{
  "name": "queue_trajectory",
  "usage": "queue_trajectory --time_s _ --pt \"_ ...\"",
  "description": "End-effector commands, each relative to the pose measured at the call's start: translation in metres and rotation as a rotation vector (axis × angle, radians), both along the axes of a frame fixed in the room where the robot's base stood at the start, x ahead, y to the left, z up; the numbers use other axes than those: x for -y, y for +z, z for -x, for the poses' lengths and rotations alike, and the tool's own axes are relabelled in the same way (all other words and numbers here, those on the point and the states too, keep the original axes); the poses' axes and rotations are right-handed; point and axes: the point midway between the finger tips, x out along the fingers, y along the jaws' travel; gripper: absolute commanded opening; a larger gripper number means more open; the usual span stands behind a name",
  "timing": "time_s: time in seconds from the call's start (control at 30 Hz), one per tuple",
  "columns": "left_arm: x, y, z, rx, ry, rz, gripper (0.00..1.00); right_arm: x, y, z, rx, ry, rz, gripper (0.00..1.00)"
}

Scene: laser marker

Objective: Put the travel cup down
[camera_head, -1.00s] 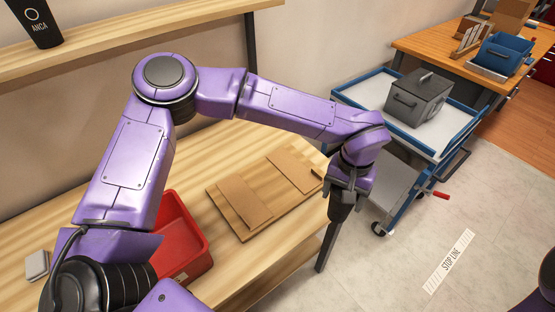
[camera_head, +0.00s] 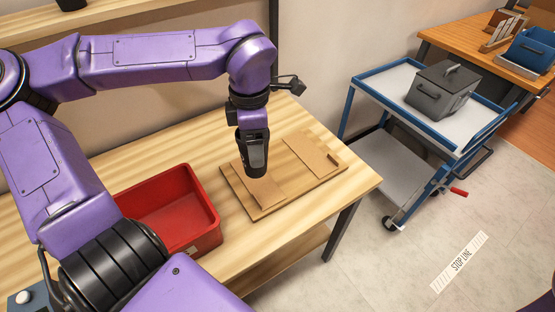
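The bottom of a dark cup (camera_head: 71,4) shows on the wall shelf at the top left; the frame edge cuts off the rest. My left gripper (camera_head: 254,170) points down over the left part of a wooden board (camera_head: 272,203) on the table. Its dark fingers are seen close together from above. I cannot tell whether they are shut or hold anything. No cup is clearly visible at the fingers. My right gripper is out of view.
A red bin (camera_head: 205,236) stands left of the board on the wooden table (camera_head: 190,140). Flat brown pieces lie on the board. A blue-rimmed cart (camera_head: 390,80) with a grey lidded box (camera_head: 440,92) stands to the right. The floor near the stop line marking (camera_head: 460,262) is clear.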

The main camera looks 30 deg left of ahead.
Motion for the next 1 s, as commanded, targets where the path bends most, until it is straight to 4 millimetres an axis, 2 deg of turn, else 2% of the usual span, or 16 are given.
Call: queue_trajectory --time_s 0.13,0.27,0.43,0.6,0.8,1.0 --pt "-0.002 -0.009 -0.01 -0.003 0.044 -0.008 0.63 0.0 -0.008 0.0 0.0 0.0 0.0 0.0" --pt "-0.007 -0.024 -0.04 -0.001 0.046 -0.013 0.63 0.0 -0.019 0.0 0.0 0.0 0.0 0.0" --pt "-0.012 -0.039 -0.087 -0.006 0.044 -0.006 0.63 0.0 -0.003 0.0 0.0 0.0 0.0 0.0" --pt "-0.016 -0.077 -0.118 -0.003 0.041 -0.004 0.63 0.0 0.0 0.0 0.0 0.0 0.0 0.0" --pt "-0.018 -0.099 -0.136 -0.001 0.039 -0.003 0.63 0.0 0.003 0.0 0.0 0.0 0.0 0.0" --pt "-0.017 -0.127 -0.137 0.0 0.038 -0.003 0.63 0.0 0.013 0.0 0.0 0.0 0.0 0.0"
